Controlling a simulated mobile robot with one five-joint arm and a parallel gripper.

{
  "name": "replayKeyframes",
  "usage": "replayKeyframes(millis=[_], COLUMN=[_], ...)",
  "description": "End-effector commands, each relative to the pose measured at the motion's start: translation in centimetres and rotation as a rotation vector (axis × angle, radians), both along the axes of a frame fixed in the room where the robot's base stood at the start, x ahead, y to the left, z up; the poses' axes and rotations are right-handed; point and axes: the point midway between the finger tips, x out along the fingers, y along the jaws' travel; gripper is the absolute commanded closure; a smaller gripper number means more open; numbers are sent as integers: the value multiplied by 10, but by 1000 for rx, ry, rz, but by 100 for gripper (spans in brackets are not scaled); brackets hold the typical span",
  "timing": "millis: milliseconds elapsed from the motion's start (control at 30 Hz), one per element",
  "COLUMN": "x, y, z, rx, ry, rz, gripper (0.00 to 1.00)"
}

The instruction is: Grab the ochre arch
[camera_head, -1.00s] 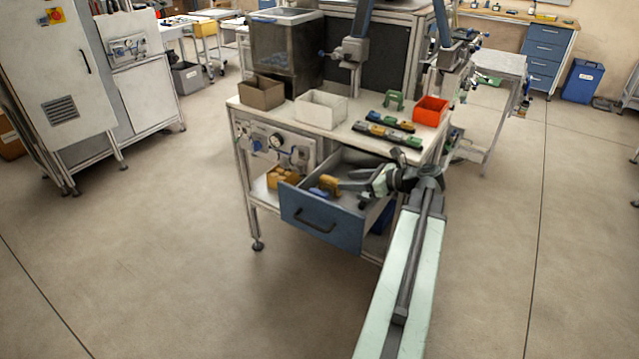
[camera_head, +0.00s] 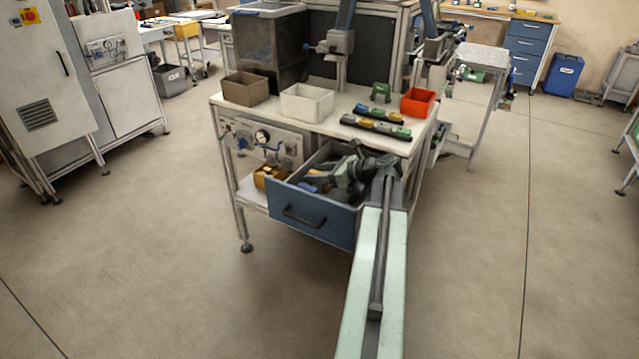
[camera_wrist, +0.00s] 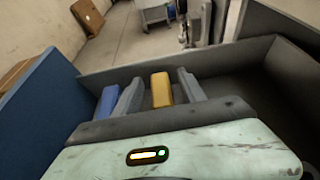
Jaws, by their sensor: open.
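The ochre arch (camera_wrist: 161,89) shows in the wrist view between the two grey fingers of my gripper (camera_wrist: 160,90), inside the open drawer. The fingers stand apart on either side of it, with a gap at the left; contact on the right is hard to tell. Only a rounded ochre top and near face show, so its arch shape is hidden. A blue piece (camera_wrist: 106,102) lies just left of the left finger. In the head view my gripper (camera_head: 318,177) is low in the drawer (camera_head: 310,216), and the arch is mostly hidden by it.
The drawer's walls (camera_wrist: 180,62) surround my gripper closely. Above is a bench top with a brown box (camera_head: 245,90), a white box (camera_head: 306,103), a red box (camera_head: 418,102), a green arch (camera_head: 381,92) and strips of coloured blocks (camera_head: 376,127). Floor is clear at left.

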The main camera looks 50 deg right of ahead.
Motion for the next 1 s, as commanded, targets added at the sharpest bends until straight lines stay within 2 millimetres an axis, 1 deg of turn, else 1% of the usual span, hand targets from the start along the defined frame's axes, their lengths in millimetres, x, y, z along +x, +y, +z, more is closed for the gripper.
replayKeyframes(millis=[167,267,300,333,367,633,733,867,1000], x=[1,0,0,0,0,0,0,0,-1], y=[0,0,0,0,0,-1,-1,-1,-1], z=[0,0,0,0,0,1,7,25,55], rx=[0,0,0,0,-1,0,0,0,0], ry=[0,0,0,0,0,0,0,0,0], rz=[-1,-1,-1,-1,-2,-2,-2,-3,-3], gripper=[51,76,87,96,100,100,100,100,100])
